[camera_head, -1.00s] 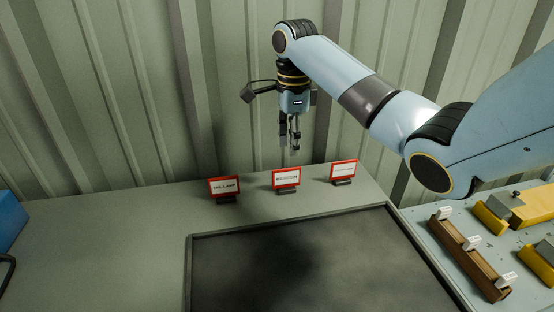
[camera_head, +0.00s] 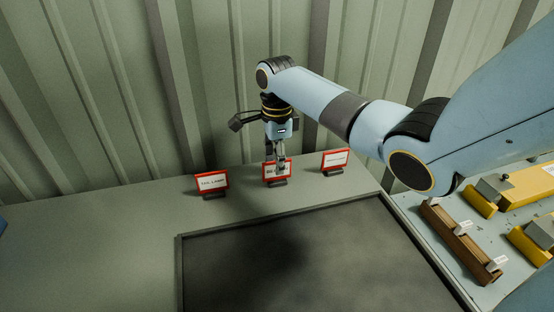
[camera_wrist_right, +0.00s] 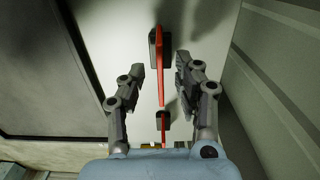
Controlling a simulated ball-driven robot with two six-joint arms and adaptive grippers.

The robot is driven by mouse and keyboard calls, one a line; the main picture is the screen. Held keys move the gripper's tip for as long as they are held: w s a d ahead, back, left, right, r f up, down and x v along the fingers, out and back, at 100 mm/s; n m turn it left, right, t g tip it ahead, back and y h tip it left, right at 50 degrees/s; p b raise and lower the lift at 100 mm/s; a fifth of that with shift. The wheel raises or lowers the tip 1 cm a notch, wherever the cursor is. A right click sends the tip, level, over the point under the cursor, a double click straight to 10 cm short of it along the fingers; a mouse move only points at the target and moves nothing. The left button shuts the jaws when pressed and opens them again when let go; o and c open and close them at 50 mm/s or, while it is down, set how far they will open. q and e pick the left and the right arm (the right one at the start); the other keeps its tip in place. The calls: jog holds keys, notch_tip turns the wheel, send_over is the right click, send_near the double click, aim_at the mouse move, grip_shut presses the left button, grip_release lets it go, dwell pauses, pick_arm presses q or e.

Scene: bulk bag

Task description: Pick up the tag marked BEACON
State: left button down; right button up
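The middle tag (camera_head: 268,179), a white card with a red border in a dark stand, is upright on the grey counter. Its print starts with "BE"; the rest is partly hidden by my right gripper (camera_head: 281,169). In the right wrist view the tag (camera_wrist_right: 156,60) is seen edge-on from above, between the two fingers of the right gripper (camera_wrist_right: 160,75). The fingers are apart, with a gap visible on each side of the tag. The left gripper is not in view.
A tag reading TAIL LAMP (camera_head: 212,183) stands to the left, and another red-bordered tag (camera_head: 335,161) to the right. A corrugated wall (camera_head: 120,90) rises close behind. A dark mat (camera_head: 320,260) lies in front. A brown rack (camera_head: 459,243) and yellow pieces stand at right.

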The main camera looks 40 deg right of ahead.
jog(key=shift+f, duration=0.4)
grip_shut()
jog(key=shift+r, duration=0.1)
